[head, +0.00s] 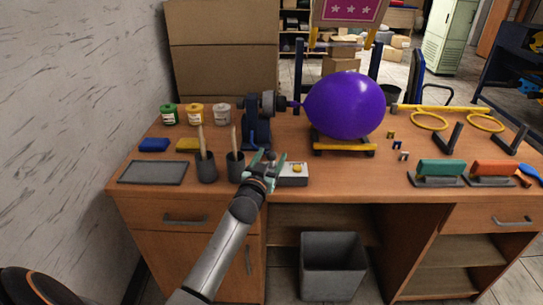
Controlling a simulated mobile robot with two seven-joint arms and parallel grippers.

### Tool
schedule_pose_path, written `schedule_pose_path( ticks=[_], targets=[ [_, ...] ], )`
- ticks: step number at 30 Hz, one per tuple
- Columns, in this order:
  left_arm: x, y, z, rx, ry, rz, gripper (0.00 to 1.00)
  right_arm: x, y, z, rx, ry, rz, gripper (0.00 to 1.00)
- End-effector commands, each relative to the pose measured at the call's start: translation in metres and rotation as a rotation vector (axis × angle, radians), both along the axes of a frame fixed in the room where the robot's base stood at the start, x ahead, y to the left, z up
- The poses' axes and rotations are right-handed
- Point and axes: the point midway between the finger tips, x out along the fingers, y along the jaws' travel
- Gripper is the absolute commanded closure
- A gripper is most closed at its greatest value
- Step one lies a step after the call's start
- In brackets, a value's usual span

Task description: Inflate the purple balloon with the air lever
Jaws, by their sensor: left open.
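The purple balloon (344,106) is large, round and taut. It lies above a yellow cradle (344,146), with its neck at the nozzle of the dark blue air pump (257,122). My left gripper (264,160) is open at the front of the pump's base, left of a small grey box with a yellow button (293,174). A small blue piece shows by the fingers; I cannot tell whether it is the air lever or whether the gripper touches it. My right gripper is out of view.
Two dark cups with brushes (206,167) stand left of my gripper. Paint jars (194,114), sponges and a grey tray (152,172) are further left. The desk's (350,187) front middle is clear.

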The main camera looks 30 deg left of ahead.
Motion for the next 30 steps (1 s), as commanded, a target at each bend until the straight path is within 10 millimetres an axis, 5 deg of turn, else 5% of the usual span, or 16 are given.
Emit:
schedule_pose_path(
  ticks=[13,30],
  targets=[
    [0.0081,0.0021,0.0003,0.000,-0.001,-0.001,0.31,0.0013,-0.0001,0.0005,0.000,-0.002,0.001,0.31],
    [0.0078,0.0022,0.0001,0.000,0.000,0.000,0.96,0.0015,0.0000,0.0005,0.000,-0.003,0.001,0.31]
  ],
)
